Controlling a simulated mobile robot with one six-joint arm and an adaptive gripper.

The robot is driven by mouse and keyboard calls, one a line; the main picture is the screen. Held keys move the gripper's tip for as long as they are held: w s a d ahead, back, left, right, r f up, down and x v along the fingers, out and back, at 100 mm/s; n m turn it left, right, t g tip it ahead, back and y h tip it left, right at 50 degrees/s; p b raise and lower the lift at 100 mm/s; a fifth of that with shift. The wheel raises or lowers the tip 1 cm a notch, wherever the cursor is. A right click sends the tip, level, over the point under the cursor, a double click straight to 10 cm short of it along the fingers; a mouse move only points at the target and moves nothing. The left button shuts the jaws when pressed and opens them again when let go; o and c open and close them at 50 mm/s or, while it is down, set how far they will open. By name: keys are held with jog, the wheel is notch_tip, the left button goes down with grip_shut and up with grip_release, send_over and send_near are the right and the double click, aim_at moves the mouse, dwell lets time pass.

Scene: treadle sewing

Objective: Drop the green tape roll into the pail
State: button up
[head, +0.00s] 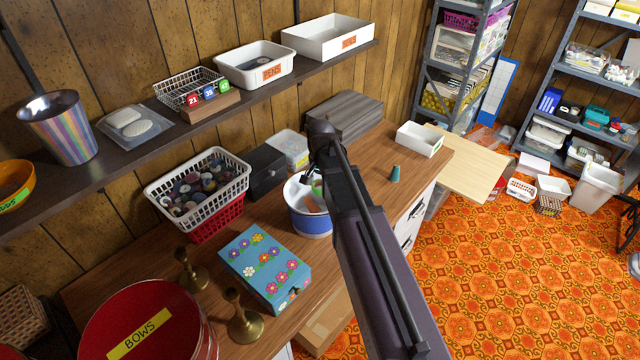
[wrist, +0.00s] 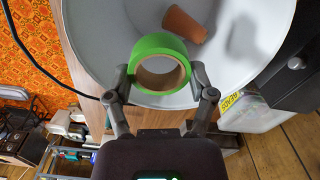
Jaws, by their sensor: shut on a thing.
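The green tape roll (wrist: 160,45) is held between the two fingers of my gripper (wrist: 160,82) in the wrist view, its brown core facing the camera. The pail (wrist: 100,30) fills the background behind it with a pale interior. In the head view the pail (head: 310,222) is white with a blue band and stands on the wooden table. My gripper is over the pail's mouth, and my arm hides part of the pail. A small green patch of the roll (head: 317,187) shows there. How far the roll is above the pail's bottom is hard to tell.
An orange-brown tapered piece (wrist: 185,24) lies inside the pail. A black box (head: 266,170), a white basket (head: 200,190) and a flowered blue box (head: 265,266) stand nearby. A teal cone (head: 395,174) is to the right. A shelf (head: 250,95) runs above the table.

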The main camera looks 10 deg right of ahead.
jog(key=o, duration=0.8)
jog(key=shift+c, duration=0.2)
jog(key=shift+r, duration=0.15)
